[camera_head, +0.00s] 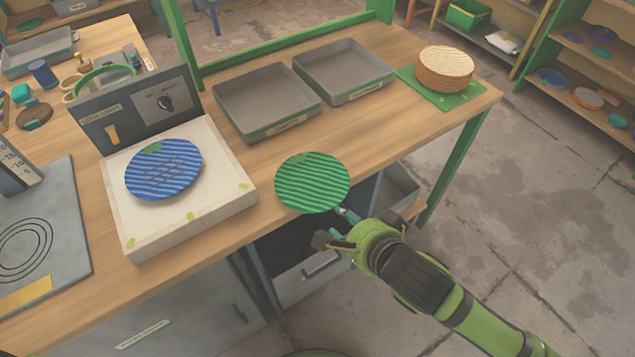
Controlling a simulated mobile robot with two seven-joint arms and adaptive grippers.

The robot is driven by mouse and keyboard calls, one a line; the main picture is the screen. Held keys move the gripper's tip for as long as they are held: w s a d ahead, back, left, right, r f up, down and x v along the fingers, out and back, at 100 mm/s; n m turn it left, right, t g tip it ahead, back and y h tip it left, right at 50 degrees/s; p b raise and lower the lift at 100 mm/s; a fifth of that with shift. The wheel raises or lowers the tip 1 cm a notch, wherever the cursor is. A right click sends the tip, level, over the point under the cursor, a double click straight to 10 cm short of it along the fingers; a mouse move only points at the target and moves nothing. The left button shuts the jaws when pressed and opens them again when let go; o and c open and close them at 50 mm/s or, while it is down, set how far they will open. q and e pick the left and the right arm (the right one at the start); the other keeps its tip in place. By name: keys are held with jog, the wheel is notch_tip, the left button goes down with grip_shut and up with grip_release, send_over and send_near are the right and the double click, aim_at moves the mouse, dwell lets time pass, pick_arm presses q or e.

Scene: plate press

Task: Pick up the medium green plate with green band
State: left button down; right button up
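A round green plate with darker ridged stripes (312,182) is at the middle of the view, across the table's front edge. A small lighter green patch shows near its far rim. My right gripper (344,214) reaches in from the lower right, and its fingertips meet at the plate's near right rim. It appears shut on that rim, though the plate hides part of the fingertips. Whether the plate touches the table is hard to tell. My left gripper is not in view.
A blue striped plate (164,169) lies on a white platform (190,225) before a grey control panel (135,108). Two empty grey trays (268,127) (343,97) stand behind the green plate. A woven round stack (445,68) sits on a green mat (470,99) at the right.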

jog(key=w+p+x, duration=0.1)
jog(key=x, duration=0.5)
jog(key=shift+w+d, duration=0.2)
jog(key=shift+r, duration=0.1)
grip_shut()
